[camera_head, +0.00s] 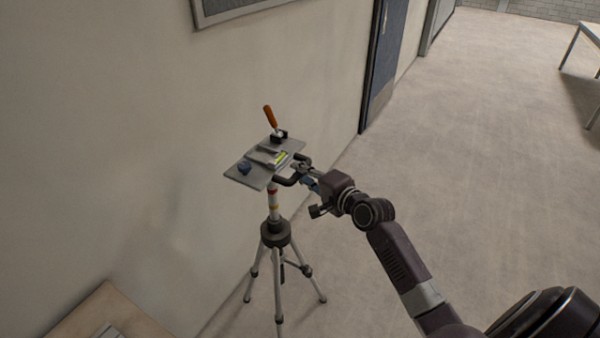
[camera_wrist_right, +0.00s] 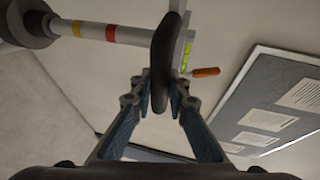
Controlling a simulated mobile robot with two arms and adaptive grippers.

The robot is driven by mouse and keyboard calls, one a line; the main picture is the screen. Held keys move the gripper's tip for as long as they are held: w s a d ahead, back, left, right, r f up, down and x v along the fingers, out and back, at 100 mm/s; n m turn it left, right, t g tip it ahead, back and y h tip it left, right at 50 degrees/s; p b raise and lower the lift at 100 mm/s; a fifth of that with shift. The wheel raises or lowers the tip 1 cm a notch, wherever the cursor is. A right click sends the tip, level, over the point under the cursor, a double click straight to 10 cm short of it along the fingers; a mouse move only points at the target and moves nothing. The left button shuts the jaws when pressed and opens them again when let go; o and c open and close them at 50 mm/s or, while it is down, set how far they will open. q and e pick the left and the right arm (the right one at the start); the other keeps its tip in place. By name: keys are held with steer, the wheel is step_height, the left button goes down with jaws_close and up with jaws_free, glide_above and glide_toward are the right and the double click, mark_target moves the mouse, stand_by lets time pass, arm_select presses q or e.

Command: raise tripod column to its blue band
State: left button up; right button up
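The tripod (camera_head: 275,236) stands on the floor near the wall. Its pale column (camera_head: 273,200) rises from the dark collar to a grey platform (camera_head: 242,176). A yellow band (camera_wrist_right: 76,28) and a red band (camera_wrist_right: 110,34) show on the column above the collar (camera_wrist_right: 28,24); I see no blue band. A dark curved handle (camera_wrist_right: 166,50) sits at the platform's near side. My right gripper (camera_head: 304,173) is at this handle, and in the right wrist view its fingers (camera_wrist_right: 161,82) close on both sides of it. My left gripper is out of view.
A wall stands close behind the tripod. A wooden tabletop (camera_head: 105,315) is at the lower left. Open floor (camera_head: 480,140) lies to the right.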

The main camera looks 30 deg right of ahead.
steer(key=o, duration=0.5)
steer(key=shift+w+d+r, duration=0.1)
steer(key=shift+r, duration=0.85)
steer(key=shift+f, duration=0.2)
steer(key=shift+f, duration=0.2)
steer(key=shift+s, duration=0.55)
steer(key=v, duration=1.1)
steer(key=shift+s, duration=0.1)
